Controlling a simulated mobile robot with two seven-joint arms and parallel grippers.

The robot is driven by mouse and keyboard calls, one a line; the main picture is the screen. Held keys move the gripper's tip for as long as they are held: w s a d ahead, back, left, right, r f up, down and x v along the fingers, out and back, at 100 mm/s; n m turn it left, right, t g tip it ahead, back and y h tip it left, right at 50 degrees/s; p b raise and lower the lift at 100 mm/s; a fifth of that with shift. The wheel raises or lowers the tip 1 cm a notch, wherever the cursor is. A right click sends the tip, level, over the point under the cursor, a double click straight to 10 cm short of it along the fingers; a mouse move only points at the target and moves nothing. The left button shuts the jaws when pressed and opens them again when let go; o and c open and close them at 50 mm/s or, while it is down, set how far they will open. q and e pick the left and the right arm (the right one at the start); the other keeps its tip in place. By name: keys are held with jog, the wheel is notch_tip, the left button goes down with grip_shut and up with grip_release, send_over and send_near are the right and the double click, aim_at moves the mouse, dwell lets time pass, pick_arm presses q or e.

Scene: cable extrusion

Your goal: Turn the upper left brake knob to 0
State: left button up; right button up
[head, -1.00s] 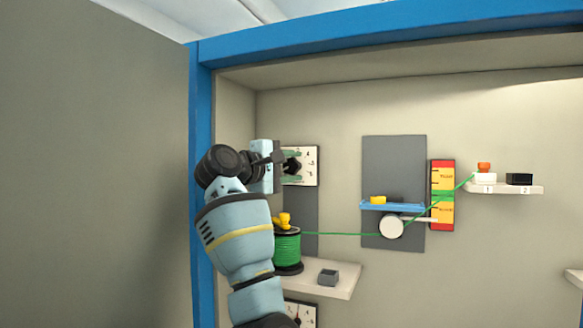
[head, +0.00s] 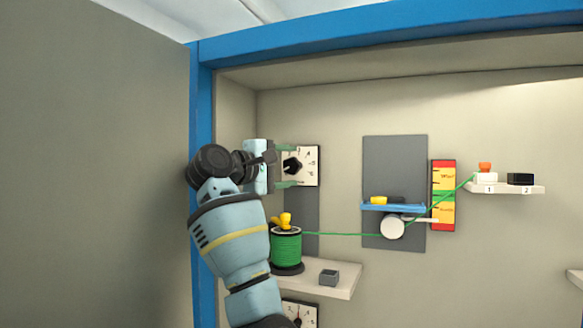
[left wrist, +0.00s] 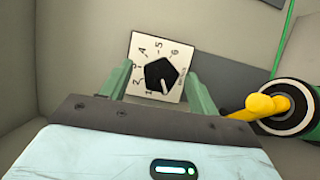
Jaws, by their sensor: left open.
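The upper left brake knob (head: 293,166) is black, on a white square dial plate (head: 312,166). In the left wrist view the knob (left wrist: 160,74) looks five-sided. Its pale pointer mark faces the plate's lower edge, to the right of the 1; the numbers 1 to 6 run up the left side and over the top. A 0 cannot be read there. My left gripper (head: 289,167) is open, its green fingers above and below the knob in the head view, apart from it. In the left wrist view the fingers stand either side of the knob. My right gripper is not in view.
A green cable spool (head: 286,247) with a yellow part (head: 283,220) sits below my gripper on a shelf (head: 340,281) with a grey block (head: 329,278). A lower dial (head: 303,312) is partly cut off. The green cable runs right past a white roller (head: 392,227).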

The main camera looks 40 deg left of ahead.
pick_arm(q)
jog(key=s, duration=0.6)
jog(key=shift+a, duration=0.3)
